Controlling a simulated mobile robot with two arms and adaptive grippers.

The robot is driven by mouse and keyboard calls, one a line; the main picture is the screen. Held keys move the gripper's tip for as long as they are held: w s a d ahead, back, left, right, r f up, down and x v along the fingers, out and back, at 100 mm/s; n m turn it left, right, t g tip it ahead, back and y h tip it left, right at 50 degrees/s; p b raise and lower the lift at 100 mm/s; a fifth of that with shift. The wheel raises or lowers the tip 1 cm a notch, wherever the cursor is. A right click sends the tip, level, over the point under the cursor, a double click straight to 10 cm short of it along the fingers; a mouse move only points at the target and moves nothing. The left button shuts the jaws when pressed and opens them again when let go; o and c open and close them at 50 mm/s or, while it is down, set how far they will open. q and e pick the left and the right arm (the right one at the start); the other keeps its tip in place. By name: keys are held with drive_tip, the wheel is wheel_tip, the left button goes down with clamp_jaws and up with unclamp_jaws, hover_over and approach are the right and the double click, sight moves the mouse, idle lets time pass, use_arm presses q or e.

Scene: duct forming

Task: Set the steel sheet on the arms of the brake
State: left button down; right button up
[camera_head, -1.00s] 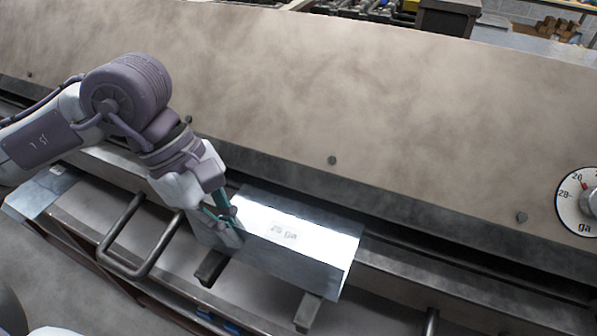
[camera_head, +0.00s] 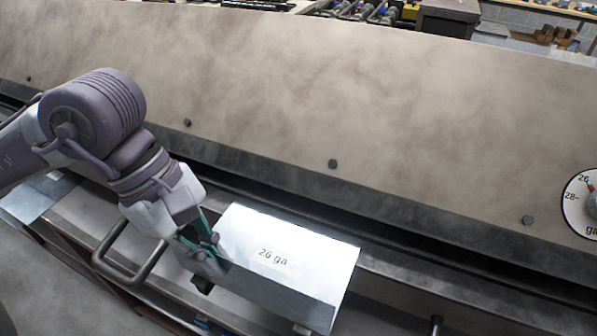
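The steel sheet (camera_head: 290,245), marked "26 ga", lies in front of the brake's long jaw. Its upper part is bright and its front strip darker; I cannot tell whether that is a bend or a reflection. My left gripper (camera_head: 207,246) is shut on the sheet's left edge. The brake's support arms are mostly hidden under the sheet: the end of one arm (camera_head: 203,285) shows below the gripper, and a tip of another (camera_head: 302,330) shows at the bottom edge. Whether the sheet touches them I cannot tell. My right gripper is out of view.
The brake's large beige face (camera_head: 330,95) fills the back. A gauge dial (camera_head: 583,205) is at right, its red pointer near 26. A bar handle (camera_head: 135,250) stands out left of the gripper. Another sheet (camera_head: 38,198) lies at far left.

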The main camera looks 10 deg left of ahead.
use_arm(q)
drive_tip(key=shift+f, duration=0.25)
drive_tip(key=c, duration=1.2)
unclamp_jaws()
drive_tip(key=shift+c, duration=0.2)
